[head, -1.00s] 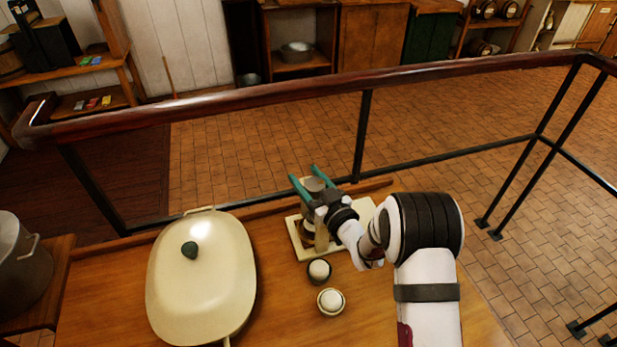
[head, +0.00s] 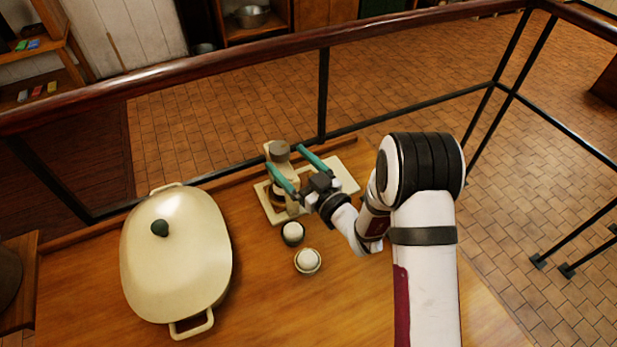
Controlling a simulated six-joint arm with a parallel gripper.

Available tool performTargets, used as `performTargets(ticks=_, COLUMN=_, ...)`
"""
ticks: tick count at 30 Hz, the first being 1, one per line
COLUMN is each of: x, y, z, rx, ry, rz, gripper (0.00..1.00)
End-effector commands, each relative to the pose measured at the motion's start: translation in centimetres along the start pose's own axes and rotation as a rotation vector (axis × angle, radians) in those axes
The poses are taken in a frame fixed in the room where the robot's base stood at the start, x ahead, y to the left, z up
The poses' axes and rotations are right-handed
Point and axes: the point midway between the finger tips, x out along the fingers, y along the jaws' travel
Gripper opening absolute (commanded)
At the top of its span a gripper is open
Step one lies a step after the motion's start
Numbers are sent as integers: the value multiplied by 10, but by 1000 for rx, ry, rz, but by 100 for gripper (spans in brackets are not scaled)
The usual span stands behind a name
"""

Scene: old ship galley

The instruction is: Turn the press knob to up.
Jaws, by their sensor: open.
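The press (head: 268,208) stands on the wooden counter near its back edge, with a cream base and an upright part. My gripper (head: 284,157) is open, with two teal fingers reaching from the right towards the press top. The knob shows between and slightly beyond the fingertips. I cannot tell whether either finger touches it. The fingers and gripper body hide part of the press's middle and right side. The knob's current setting cannot be read.
A large cream lidded pan (head: 185,255) stands to the left on the counter (head: 255,310). Two small cups with white round things, a dark one (head: 293,234) and a pale one (head: 308,262), stand just in front of the press. A railing (head: 230,68) runs behind.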

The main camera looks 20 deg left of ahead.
Motion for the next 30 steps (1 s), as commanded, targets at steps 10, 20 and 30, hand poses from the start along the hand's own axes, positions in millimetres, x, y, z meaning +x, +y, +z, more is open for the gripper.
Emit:
performTargets(ticks=10, x=-76, y=1, z=0, rx=0, ry=0, rz=2, gripper=89)
performTargets(ticks=20, x=-82, y=0, z=0, rx=-1, ry=1, rz=-1, gripper=89)
performTargets(ticks=30, x=-88, y=52, z=-9, rx=23, ry=-159, rz=197, gripper=89)
